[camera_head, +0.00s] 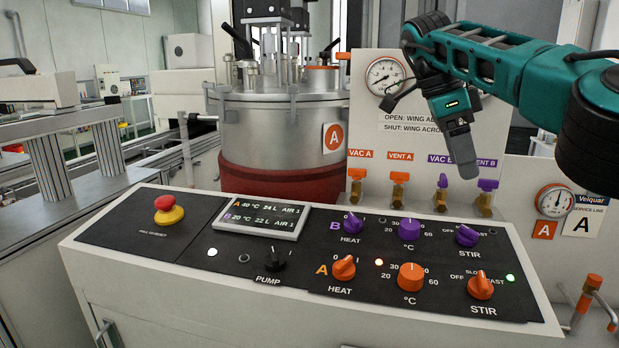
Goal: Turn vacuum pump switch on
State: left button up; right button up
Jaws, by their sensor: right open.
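The pump switch (275,259) is a small black knob above the label PUMP on the sloping control panel (140,255). A white lamp (212,252) glows to its left, and a dark indicator (244,258) sits between them. I cannot tell the switch position for certain. My right gripper (464,172) hangs from the teal arm at the upper right, fingers pointing down. It is open and empty, in front of the valve board and above the panel's right part, well apart from the pump switch. My left gripper is not in view.
Orange and purple knobs (411,276) fill the panel's right half. A red stop button (169,209) and a display (262,219) stand at left and middle. Behind are a steel vessel (270,130), a gauge (384,77) and several small valves (399,185). Space above the panel's left half is clear.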

aim_at(275, 261)
jog(key=k, duration=1.1)
